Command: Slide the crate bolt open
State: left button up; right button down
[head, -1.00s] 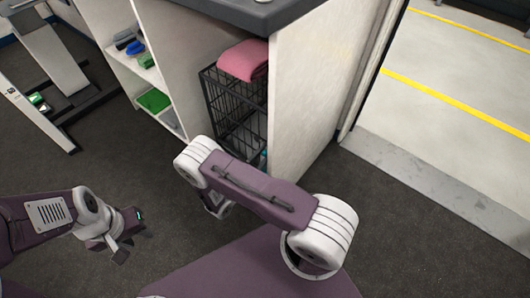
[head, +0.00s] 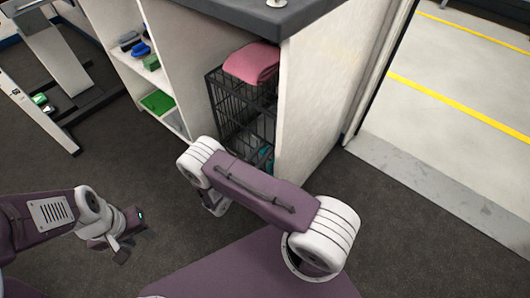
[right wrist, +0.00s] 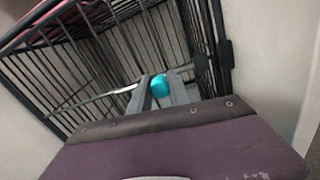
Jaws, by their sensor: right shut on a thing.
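The black wire crate (head: 228,112) stands in the right bay of the white unit, with a folded pink towel (head: 252,62) on top. In the right wrist view, its bars (right wrist: 95,60) fill the upper part. My right gripper (right wrist: 161,88) is at the crate front, its two fingers close around a rounded teal piece that looks like the bolt's knob (right wrist: 160,86). A thin pale rod (right wrist: 122,90) lies left of the fingers. In the head view my right arm hides that gripper's tips. My left gripper (head: 130,238) hangs over the floor, away from the crate; its jaw gap is unclear.
The white side panel (head: 320,110) stands close on the crate's right. Shelves at left hold brushes (head: 140,48) and a green item (head: 157,101). A grey stand (head: 55,60) is at far left. Dark floor (head: 120,175) is clear in front of the unit.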

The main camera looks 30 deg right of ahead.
jog(key=c, duration=1.2)
grip_release()
jog(key=shift+w+a, duration=0.15)
jog(key=shift+w, duration=0.05)
jog(key=p+v, duration=0.3)
jog(key=v, duration=0.6)
jog(key=shift+p, duration=0.35)
jog(key=shift+s, duration=0.1)
